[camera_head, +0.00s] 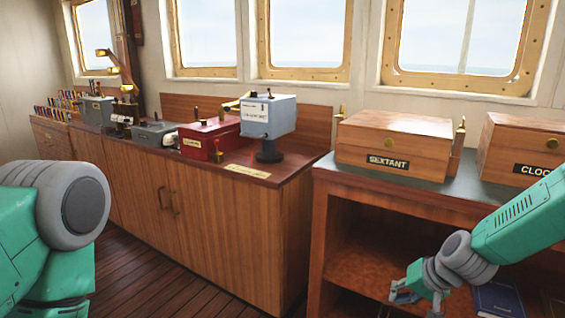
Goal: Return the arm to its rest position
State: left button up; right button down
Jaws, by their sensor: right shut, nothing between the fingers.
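My right gripper (418,296) is at the lower right, at the end of my green right arm (520,232). It is shut and empty, in front of the open shelf (362,262) under the dark-topped counter. My left arm (45,225) fills the lower left, with a grey joint in front of the wooden cabinets. My left gripper is out of the picture.
A SEXTANT box (395,140) and a CLOCK box (530,145) stand on the right counter. A grey-blue device (268,118) and red box (208,140) stand on the left counter. Blue books (497,298) lie on the low shelf. Floor (165,270) is clear.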

jog(key=s+a+f+n+g+h, duration=0.1)
jog(key=s+f+g+h, duration=0.1)
jog(key=s+f, duration=0.8)
jog(key=s+d+n+g+h+p, duration=0.1)
jog(key=s+n, duration=0.1)
jog(key=s, duration=1.1)
jog(key=s+d+f+n+g+h+p, duration=0.1)
jog(key=s+n, duration=0.1)
jog(key=s, duration=1.1)
jog(key=shift+s+d, duration=0.15)
jog(key=shift+d, duration=0.2)
jog(key=shift+f, duration=0.15)
